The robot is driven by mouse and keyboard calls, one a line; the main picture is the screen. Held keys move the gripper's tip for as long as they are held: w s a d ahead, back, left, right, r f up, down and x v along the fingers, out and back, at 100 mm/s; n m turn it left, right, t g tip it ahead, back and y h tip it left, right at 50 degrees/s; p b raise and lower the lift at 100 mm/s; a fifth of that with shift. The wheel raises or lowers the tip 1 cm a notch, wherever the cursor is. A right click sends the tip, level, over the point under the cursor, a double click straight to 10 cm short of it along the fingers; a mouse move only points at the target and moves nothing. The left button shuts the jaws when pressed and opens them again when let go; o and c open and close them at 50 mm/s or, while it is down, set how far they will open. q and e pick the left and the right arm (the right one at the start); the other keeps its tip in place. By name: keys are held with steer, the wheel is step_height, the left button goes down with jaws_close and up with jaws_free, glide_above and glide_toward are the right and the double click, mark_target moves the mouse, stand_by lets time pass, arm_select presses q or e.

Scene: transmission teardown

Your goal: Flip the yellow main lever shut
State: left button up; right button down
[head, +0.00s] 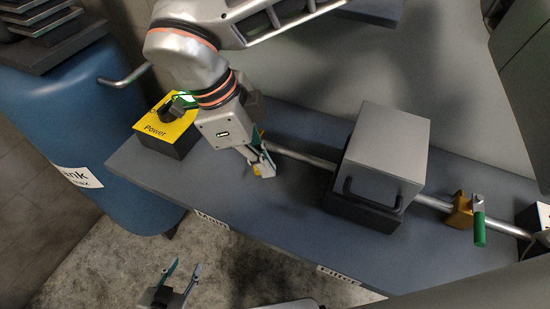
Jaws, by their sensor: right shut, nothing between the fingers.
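The yellow main lever shows only as a small yellow patch (257,170) at the pipe above the "Main" label, mostly hidden behind my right gripper. My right gripper (266,172) reaches down from the top of the picture. Its fingers are together and empty, right beside the yellow patch; I cannot tell whether they touch it. How far the lever is turned is hidden. My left gripper (185,265) is low in the picture, in front of the bench, with its fingers apart and nothing between them.
A metal pipe (300,155) runs along the blue-grey bench (225,190) through a grey box with a handle (385,145) to a green-handled valve (479,228). A yellow "Power" box (160,128) stands at left beside a blue tank (60,120).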

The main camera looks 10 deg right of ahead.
steer(key=w+a+m+g+y, duration=0.1)
steer(key=w+a+m+g, duration=0.1)
steer(key=a+m, duration=0.5)
steer(key=shift+a, duration=0.5)
steer(key=shift+s+r, duration=0.1)
stand_by(0.4)
